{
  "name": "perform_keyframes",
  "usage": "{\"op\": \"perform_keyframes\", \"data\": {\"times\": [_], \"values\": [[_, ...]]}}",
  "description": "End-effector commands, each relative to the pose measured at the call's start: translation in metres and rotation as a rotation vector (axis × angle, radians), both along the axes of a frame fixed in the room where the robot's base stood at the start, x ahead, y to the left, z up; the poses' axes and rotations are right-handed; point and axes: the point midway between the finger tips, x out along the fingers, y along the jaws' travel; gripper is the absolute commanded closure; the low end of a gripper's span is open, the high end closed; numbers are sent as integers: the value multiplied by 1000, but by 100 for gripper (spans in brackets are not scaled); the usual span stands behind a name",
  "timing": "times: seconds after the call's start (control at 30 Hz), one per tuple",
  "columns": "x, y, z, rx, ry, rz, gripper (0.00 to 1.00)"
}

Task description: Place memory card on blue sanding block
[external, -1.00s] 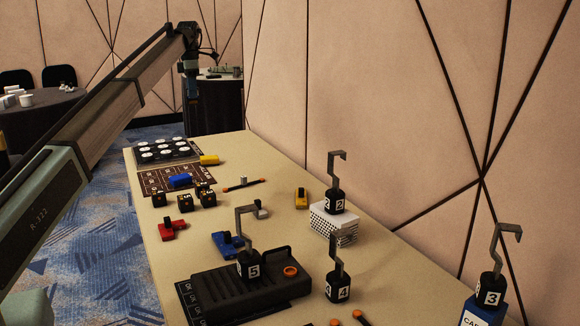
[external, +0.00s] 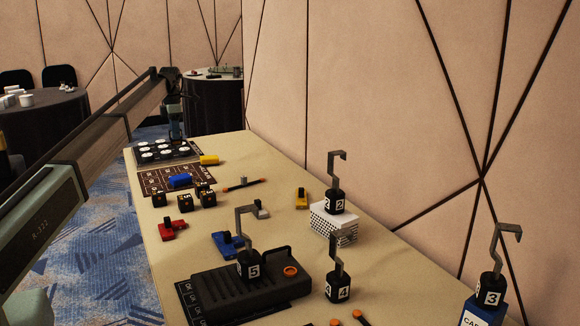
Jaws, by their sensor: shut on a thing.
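My gripper (external: 176,138) is low over the far end of the table, by the tray of white discs. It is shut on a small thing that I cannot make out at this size. I cannot pick out the memory card anywhere. A plain blue block (external: 180,181) lies on the brown printed mat, nearer than the gripper. A second blue piece (external: 225,246) with a black knob lies nearer still, partly behind the hook weight marked 5. I cannot tell for sure which is the sanding block. Nothing is visible on top of the plain blue block.
The tray of white discs (external: 143,158) and a yellow block (external: 209,160) are near the gripper. Several black cubes (external: 184,201), a red knobbed piece (external: 166,232) and a black case (external: 218,296) stand nearer. Tall hook weights (external: 335,204) stand right. The table's far right is clear.

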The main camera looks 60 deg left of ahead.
Motion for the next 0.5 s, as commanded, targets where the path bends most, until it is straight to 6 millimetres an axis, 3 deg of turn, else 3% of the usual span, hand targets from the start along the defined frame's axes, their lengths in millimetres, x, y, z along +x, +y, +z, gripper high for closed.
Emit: {"op": "perform_keyframes", "data": {"times": [0.5], "values": [[0, 0, -67, -1, 0, 0, 100]]}}
